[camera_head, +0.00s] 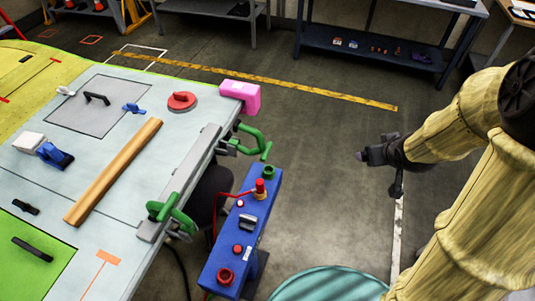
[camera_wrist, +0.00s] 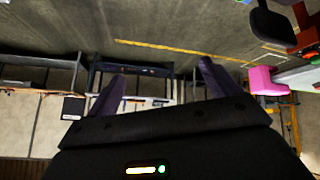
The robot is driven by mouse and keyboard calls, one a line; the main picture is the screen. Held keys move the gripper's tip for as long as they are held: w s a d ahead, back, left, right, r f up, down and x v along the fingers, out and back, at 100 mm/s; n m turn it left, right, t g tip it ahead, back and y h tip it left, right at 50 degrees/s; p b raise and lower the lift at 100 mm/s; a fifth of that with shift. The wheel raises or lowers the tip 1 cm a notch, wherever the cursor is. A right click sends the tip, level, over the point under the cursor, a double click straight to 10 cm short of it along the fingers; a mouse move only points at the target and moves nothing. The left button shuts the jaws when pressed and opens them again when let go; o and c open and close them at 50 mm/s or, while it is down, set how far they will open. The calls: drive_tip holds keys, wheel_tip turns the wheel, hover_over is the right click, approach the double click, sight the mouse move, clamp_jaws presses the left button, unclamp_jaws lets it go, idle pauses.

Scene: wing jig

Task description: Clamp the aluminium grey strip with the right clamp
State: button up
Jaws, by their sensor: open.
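The aluminium grey strip (camera_head: 189,176) lies along the right edge of the pale work table. Two green clamps sit at its ends: the one further right in the picture (camera_head: 250,138) is at the far end, the other (camera_head: 172,214) at the near end. Whether either clamp presses on the strip is too small to tell. My gripper (camera_head: 372,154) is open and empty over the floor, well right of the table and apart from both clamps. In the wrist view its two dark fingers (camera_wrist: 160,88) stand wide apart, with nothing between them.
A blue control box (camera_head: 240,235) with buttons stands beside the table, below the clamps. A pink block (camera_head: 240,95) sits at the table's far corner. A wooden bar (camera_head: 115,172) lies on the table. A teal round top (camera_head: 328,285) is at the bottom. Floor between box and gripper is clear.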

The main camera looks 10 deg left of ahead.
sight(267, 150)
drive_tip(key=w+a+f+n+t+y+b, duration=0.1)
drive_tip(key=w+a+f+n+y+b, duration=0.3)
drive_tip(key=w+a+f+n+y, duration=0.25)
drive_tip(key=s+a+n+g+y+b, duration=0.3)
drive_tip(key=s+a+n+g+y, duration=0.3)
drive_tip(key=y, duration=0.5)
drive_tip(key=s+g, duration=0.1)
drive_tip(key=s, duration=0.1)
drive_tip(key=shift+s+f+g, duration=0.3)
drive_tip(key=shift+s, duration=0.1)
drive_tip(key=shift+a+n, duration=0.1)
drive_tip(key=shift+n, duration=0.15)
drive_tip(key=a+p, duration=0.1)
drive_tip(key=a, duration=0.4)
drive_tip(key=w+a+p, duration=0.1)
drive_tip(key=a, duration=0.5)
drive_tip(key=a+p, duration=0.2)
drive_tip(key=a, duration=0.4)
drive_tip(key=shift+w+a, duration=0.15)
drive_tip(key=shift+w, duration=0.05)
